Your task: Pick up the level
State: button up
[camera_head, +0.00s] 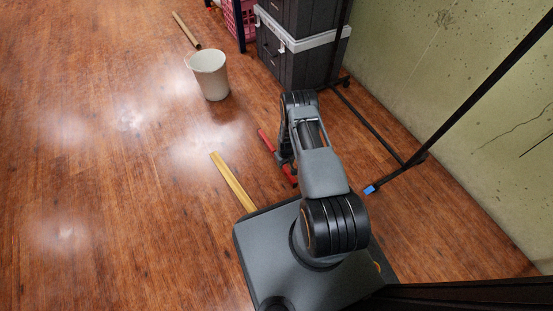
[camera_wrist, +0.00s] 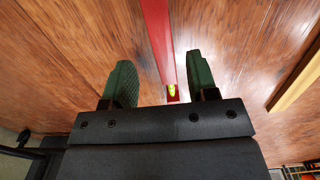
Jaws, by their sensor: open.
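The level is a long red bar (camera_head: 266,141) lying on the wooden floor just left of my arm, which hides its middle part. In the wrist view the red level (camera_wrist: 158,35) runs from the top edge down between my fingers, with a yellow-green vial near its lower end. My gripper (camera_wrist: 160,66) is open, with a green finger on each side of the level and space between them and the bar. In the head view my gripper is mostly hidden behind the arm, close to the level. I cannot tell its exact height above the floor.
A yellowish wooden strip (camera_head: 232,182) lies left of the level and partly meets my base in the picture. A pale bucket (camera_head: 209,76) stands farther back. A dark drawer cart (camera_head: 302,42) and a black metal frame (camera_head: 425,155) are near the wall. The floor at left is clear.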

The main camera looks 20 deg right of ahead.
aim_at(285, 167)
jog(key=shift+s+a+f+b, duration=0.1)
jog(key=shift+f+b, duration=0.75)
jog(key=shift+f, duration=0.65)
jog(key=shift+s+a+f+b, duration=0.1)
jog(key=shift+f+b, duration=0.75)
jog(key=shift+f, duration=0.65)
jog(key=shift+r, duration=0.1)
grip_shut()
